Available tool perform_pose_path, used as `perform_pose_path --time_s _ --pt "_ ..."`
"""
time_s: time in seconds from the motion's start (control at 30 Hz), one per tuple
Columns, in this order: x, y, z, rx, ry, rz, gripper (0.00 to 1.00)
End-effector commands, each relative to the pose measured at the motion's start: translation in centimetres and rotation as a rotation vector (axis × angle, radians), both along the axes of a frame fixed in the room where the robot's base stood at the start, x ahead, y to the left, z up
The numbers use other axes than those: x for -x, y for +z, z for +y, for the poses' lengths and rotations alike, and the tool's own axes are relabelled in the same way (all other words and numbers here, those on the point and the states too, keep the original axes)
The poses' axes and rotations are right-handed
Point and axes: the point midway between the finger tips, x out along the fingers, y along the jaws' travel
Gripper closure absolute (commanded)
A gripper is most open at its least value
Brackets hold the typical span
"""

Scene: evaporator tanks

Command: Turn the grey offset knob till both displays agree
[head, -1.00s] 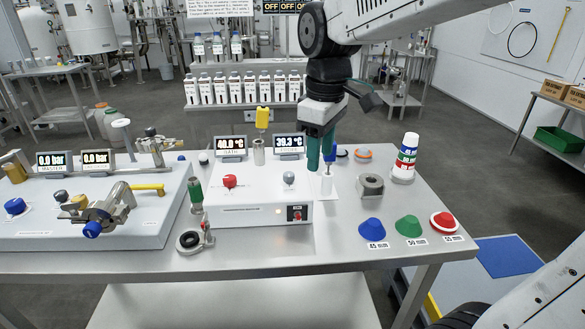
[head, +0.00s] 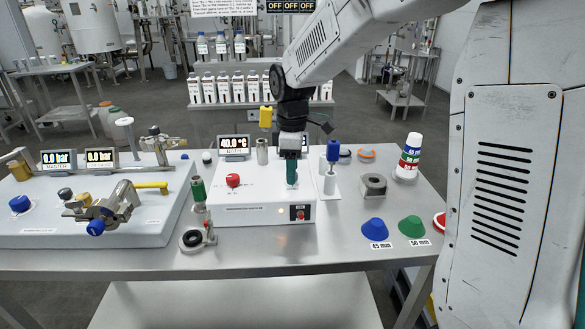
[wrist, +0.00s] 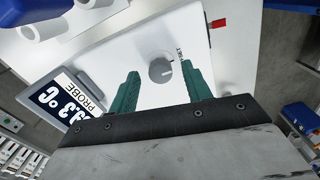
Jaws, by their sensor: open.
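The grey offset knob (wrist: 160,70) is on the white box in the wrist view, with a pale pointer mark at its right. In the head view my gripper hides it. My gripper (head: 291,180) points down over the box, its green fingers open. In the wrist view the fingers lie on either side of the knob, with gaps; whether they reach down to its level I cannot tell. The bath display (head: 234,142) reads 40.0 °C. The probe display (wrist: 67,108) reads about 39.3 °C, partly cut by my gripper; my arm covers most of it in the head view.
A red knob (head: 233,180) is left of my gripper on the box. A blue-topped white post (head: 332,160) stands close at its right. A yellow-topped probe holder (head: 265,125) stands behind.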

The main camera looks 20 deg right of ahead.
Motion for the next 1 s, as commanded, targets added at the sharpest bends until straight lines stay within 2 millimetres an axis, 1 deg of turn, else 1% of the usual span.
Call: perform_pose_path --time_s 0.1,0.33,0.37,0.4,0.5,0.77,1.0 --pt "0.01 -0.5 0.0 0.0 0.0 -0.001 0.51" --pt "0.01 -0.53 -0.01 0.0 -0.001 -0.001 0.51" --pt "0.0 -0.53 0.0 0.0 -0.001 -0.001 0.6" --pt "0.0 -0.53 0.0 0.0 -0.001 -0.001 0.71" --pt "0.0 -0.52 0.0 0.0 -0.001 -0.001 0.96" --pt "0.0 -0.5 0.0 0.0 -0.014 -0.001 0.96" --pt "0.01 -0.49 0.0 0.0 -0.106 -0.002 0.96"
